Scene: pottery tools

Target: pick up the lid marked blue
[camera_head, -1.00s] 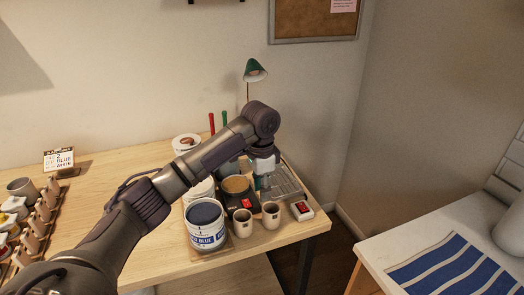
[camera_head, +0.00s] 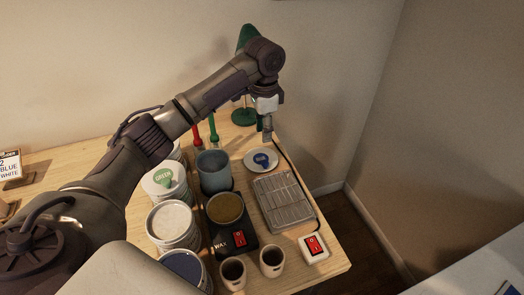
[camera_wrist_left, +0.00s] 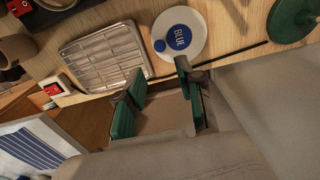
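The lid marked blue (camera_head: 261,160) is a white disc with a round blue label and a blue knob. It lies on the wooden table behind the wire rack, near the back right. In the left wrist view the lid (camera_wrist_left: 196,49) shows the word BLUE. My left gripper (camera_head: 267,129) points down just above and behind the lid. In the wrist view its green-padded fingers (camera_wrist_left: 156,94) stand wide apart with nothing between them; one fingertip is close to the lid's edge. My right gripper is not in view.
The wire rack (camera_head: 284,201) lies in front of the lid. A green lamp base (camera_head: 243,117) stands behind it. A blue-grey pot (camera_head: 214,172), a lid marked green (camera_head: 163,178), a wax pot (camera_head: 226,208), two cups and a red switch (camera_head: 313,246) crowd the left and front.

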